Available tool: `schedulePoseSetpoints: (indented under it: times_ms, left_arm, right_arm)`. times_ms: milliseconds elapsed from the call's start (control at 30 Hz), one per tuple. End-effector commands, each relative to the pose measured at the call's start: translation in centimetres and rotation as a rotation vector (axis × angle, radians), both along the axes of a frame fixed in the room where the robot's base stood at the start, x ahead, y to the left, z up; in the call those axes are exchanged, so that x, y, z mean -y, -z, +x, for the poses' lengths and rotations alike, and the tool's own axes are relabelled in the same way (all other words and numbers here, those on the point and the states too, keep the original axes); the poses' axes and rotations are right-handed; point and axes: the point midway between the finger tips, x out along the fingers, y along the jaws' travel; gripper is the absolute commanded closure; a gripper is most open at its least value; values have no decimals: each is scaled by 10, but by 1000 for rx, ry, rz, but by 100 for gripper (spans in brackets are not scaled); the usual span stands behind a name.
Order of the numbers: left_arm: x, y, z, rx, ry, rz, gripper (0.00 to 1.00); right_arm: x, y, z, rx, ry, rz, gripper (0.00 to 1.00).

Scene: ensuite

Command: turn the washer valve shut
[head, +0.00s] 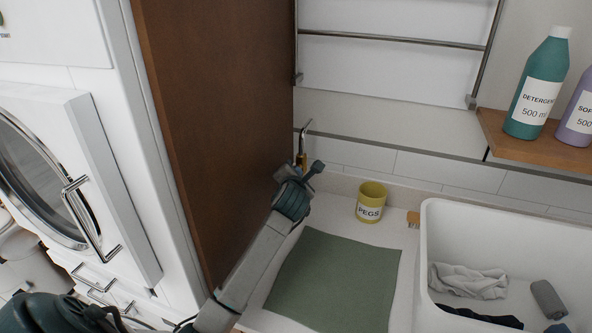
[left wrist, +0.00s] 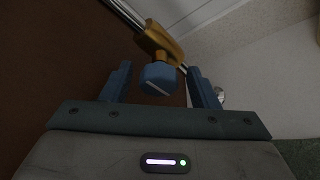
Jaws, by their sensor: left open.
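The washer valve has a brass body (left wrist: 160,42) on a metal pipe, and a blue knob (left wrist: 159,77) with a pale line across its face. In the left wrist view the knob sits between the two blue fingers of my left gripper (left wrist: 158,70), with a gap on both sides. The gripper is open and holds nothing. In the head view my left gripper (head: 302,170) is at the brown panel's right edge, just in front of the brass valve (head: 301,159). The knob is hidden there. My right gripper is not in view.
The brown panel (head: 220,120) stands close to the left of the arm, with the white washer (head: 125,190) beyond it. A yellow pegs cup (head: 370,202) stands right of the gripper. A green mat (head: 335,280) lies on the counter, with a white basin (head: 520,225) to the right.

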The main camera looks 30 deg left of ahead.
Motion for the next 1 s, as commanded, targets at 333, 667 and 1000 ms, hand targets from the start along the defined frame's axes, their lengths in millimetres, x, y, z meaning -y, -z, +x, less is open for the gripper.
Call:
schedulePoseSetpoints:
  times_ms: [333,667,1000]
  left_arm:
    - [-4,2,7,1,0,1,46]
    - [-4,2,7,0,0,0,90]
    - [-4,2,7,-14,0,52,90]
  right_arm:
    - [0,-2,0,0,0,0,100]
    - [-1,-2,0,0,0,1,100]
    - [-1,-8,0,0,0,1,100]
